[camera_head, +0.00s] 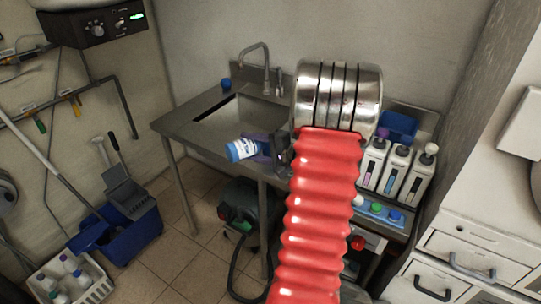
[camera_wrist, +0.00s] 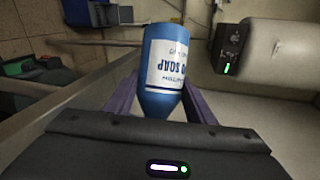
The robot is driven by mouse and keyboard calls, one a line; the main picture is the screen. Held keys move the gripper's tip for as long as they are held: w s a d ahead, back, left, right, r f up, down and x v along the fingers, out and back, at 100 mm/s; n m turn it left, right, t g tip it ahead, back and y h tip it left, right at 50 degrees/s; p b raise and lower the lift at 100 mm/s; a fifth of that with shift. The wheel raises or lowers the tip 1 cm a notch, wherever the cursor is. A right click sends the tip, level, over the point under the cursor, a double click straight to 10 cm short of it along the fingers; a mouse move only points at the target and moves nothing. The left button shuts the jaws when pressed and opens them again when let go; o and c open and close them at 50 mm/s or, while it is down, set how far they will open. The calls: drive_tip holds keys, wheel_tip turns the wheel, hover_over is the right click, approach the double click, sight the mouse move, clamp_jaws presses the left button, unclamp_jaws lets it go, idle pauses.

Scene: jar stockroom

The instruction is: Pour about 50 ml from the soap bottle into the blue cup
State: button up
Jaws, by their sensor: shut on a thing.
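The soap bottle (camera_head: 241,149) is blue with a white label. My gripper (camera_head: 262,148) is shut on it, and it lies tipped almost on its side in front of the sink's front edge. A small blue thing (camera_head: 226,84), which looks like the blue cup, stands at the back left of the sink counter, apart from the bottle. Its inside is not visible.
The steel sink (camera_head: 215,119) has a tall faucet (camera_head: 266,62) at its back. Several white bottles (camera_head: 398,165) and a blue bin (camera_head: 399,124) are at the right. A blue mop bucket (camera_head: 125,225) and a bottle crate (camera_head: 72,283) stand on the floor at left.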

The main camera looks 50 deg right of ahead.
drive_tip(key=shift+r+p, duration=0.15)
drive_tip(key=shift+p, duration=0.2)
idle(1.1)
drive_tip(key=shift+w+a+f+n+g+h, duration=0.1)
drive_tip(key=shift+a+f+n+g+h, duration=0.1)
drive_tip(key=shift+f+n, duration=0.25)
drive_tip(key=shift+a+f+n+g+h, duration=0.1)
drive_tip(key=shift+f+n+g+h, duration=0.1)
drive_tip(key=shift+f+n, duration=0.25)
drive_tip(key=shift+a+f+n, duration=0.2)
drive_tip(key=shift+f+n, duration=0.05)
drive_tip(key=shift+n, duration=0.05)
drive_tip(key=shift+w+a+f+n+g+h, duration=0.1)
drive_tip(key=shift+f+n+g+h, duration=0.05)
drive_tip(key=shift+n+g+h, duration=0.2)
drive_tip(key=shift+n+h, duration=0.25)
drive_tip(key=shift+d+n+g+h, duration=0.2)
drive_tip(key=shift+n+g+h, duration=0.1)
drive_tip(key=shift+n+g, duration=0.1)
